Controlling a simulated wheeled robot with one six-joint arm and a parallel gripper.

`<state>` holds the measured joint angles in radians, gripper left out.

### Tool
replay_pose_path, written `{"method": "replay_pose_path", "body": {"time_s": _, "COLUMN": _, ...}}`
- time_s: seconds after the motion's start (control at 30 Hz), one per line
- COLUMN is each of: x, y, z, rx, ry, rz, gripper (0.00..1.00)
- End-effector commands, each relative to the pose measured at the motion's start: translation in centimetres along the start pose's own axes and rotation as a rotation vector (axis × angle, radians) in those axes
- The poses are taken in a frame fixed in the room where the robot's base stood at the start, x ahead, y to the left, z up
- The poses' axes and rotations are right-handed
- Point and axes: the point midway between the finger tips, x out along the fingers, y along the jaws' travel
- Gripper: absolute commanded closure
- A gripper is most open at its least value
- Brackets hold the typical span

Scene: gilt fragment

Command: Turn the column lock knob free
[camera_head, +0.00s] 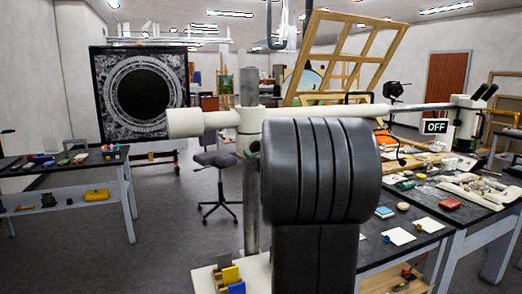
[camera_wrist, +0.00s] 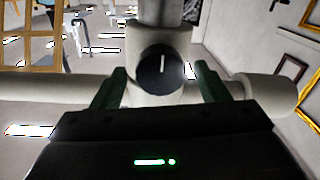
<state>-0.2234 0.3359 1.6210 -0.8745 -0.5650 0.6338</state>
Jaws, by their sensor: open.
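The column lock knob (camera_wrist: 160,72) is a round black knob with a white line on its face, upright in the wrist view. It sits on a pale collar (camera_wrist: 135,42) around the metal column (camera_wrist: 165,12). In the head view the column (camera_head: 250,215) stands upright behind my dark arm, which hides the knob's face. A pale horizontal boom (camera_head: 300,112) crosses it. My gripper (camera_wrist: 161,68) is open, with one green finger on each side of the knob. A gap shows on both sides; I cannot tell the depth between fingertips and knob.
The boom carries a microscope (camera_head: 466,112) at the right. Black-topped tables (camera_head: 425,215) with cards, tools and trays lie below it. An OFF sign (camera_head: 435,127) stands there. A stool (camera_head: 219,165) and a side table (camera_head: 75,165) are at left, with open floor between.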

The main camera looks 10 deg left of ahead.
Motion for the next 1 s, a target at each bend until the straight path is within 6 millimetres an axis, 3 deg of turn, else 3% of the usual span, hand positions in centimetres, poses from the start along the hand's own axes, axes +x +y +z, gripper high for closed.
{"method": "replay_pose_path", "body": {"time_s": 0.37, "x": 0.57, "y": 0.0, "z": 0.02, "rx": 0.0, "ry": 0.0, "rz": 0.001, "gripper": 0.32}}
{"method": "replay_pose_path", "body": {"time_s": 0.6, "x": 0.55, "y": 0.0, "z": 0.02, "rx": 0.0, "ry": 0.0, "rz": 0.0, "gripper": 0.76}}
{"method": "replay_pose_path", "body": {"time_s": 1.0, "x": 0.54, "y": -0.03, "z": 0.09, "rx": -0.073, "ry": -0.004, "rz": -0.001, "gripper": 0.76}}
